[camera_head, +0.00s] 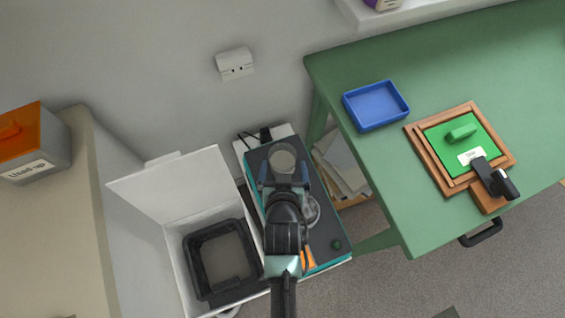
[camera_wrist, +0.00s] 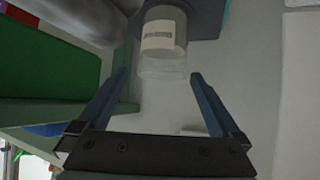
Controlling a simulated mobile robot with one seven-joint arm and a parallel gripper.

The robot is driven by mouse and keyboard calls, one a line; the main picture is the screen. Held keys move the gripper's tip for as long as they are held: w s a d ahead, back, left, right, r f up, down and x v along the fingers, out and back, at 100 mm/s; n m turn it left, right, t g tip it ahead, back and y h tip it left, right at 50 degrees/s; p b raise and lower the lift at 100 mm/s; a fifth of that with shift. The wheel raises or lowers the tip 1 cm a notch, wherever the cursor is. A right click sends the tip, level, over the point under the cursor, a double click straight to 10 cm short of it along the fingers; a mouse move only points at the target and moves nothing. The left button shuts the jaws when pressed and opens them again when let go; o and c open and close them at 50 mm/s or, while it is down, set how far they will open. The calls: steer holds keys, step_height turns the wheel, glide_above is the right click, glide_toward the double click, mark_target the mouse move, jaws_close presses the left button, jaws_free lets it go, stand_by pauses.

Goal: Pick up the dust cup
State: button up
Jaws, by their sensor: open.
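The dust cup (camera_wrist: 163,42) is a clear cylinder with a pale label, at the top middle of the wrist view. In the head view it is the round translucent shape (camera_head: 284,157) above the dark-topped teal unit. My gripper (camera_wrist: 160,75) is open, with its two blue fingers spread wide. The cup's clear end lies just ahead of the fingertips, roughly centred between them, with a visible gap on each side. In the head view my gripper (camera_head: 284,175) is over the unit, right by the cup, and my arm hides part of the unit.
An open white bin (camera_head: 172,240) with a black inner frame stands left of the unit. A green table (camera_head: 370,170) with a blue tray (camera_head: 376,119) is at right. Papers (camera_head: 343,165) sit in a box below the table. A wall socket (camera_head: 235,64) is behind.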

mark_target(283, 150)
steer(key=b+x, duration=0.1)
steer(key=x, duration=0.4)
steer(key=shift+w+a, duration=0.15)
steer(key=shift+r, duration=0.1)
steer(key=c, duration=1.5)
step_height(283, 150, up, 10)
steer(key=shift+r+p, duration=0.1)
steer(key=shift+p, duration=1.1)
steer(key=shift+c, duration=0.2)
